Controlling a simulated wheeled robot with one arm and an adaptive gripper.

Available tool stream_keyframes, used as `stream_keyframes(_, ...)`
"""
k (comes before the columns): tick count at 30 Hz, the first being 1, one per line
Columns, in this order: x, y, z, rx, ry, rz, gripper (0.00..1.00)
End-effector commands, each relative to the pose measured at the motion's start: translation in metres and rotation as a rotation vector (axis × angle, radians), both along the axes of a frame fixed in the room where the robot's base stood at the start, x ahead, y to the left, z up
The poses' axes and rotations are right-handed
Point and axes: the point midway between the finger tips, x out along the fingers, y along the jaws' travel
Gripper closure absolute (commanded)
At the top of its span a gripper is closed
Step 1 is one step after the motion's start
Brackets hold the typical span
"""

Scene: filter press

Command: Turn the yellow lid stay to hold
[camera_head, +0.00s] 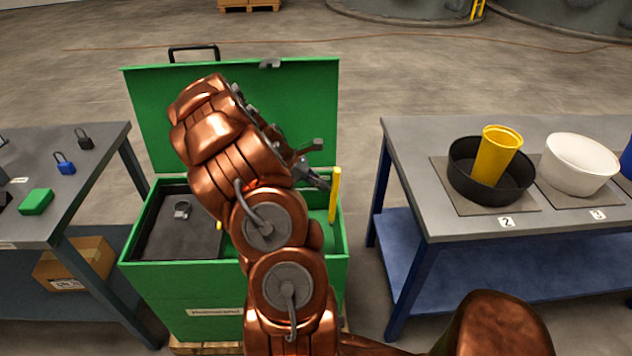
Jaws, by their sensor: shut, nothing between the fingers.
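The yellow lid stay (334,195) is a short bar standing nearly upright at the right side of the green box (215,295). The box's green lid (150,100) is open and stands up at the back. My gripper (322,180) is a small grey tool at the end of my copper arm, just left of the stay's upper part. It is shut with nothing held. I cannot tell whether it touches the stay. My arm hides the middle of the box and part of the lid.
A dark panel with a padlock (182,209) fills the box's left part. The right table (430,135) holds a black pan (460,165), a yellow cup (496,155) and a white bowl (580,165). The left table (100,140) holds padlocks and a green block (36,201).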

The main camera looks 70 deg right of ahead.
Motion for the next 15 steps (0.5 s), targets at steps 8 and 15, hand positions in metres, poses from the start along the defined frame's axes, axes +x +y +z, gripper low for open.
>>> stream_keyframes(8, -0.0087, -0.0031, 0.0014, 0.025, -0.053, 0.0, 1.0)
stream_keyframes(15, -0.0102, -0.0038, 0.0008, 0.026, -0.055, 0.0, 1.0)
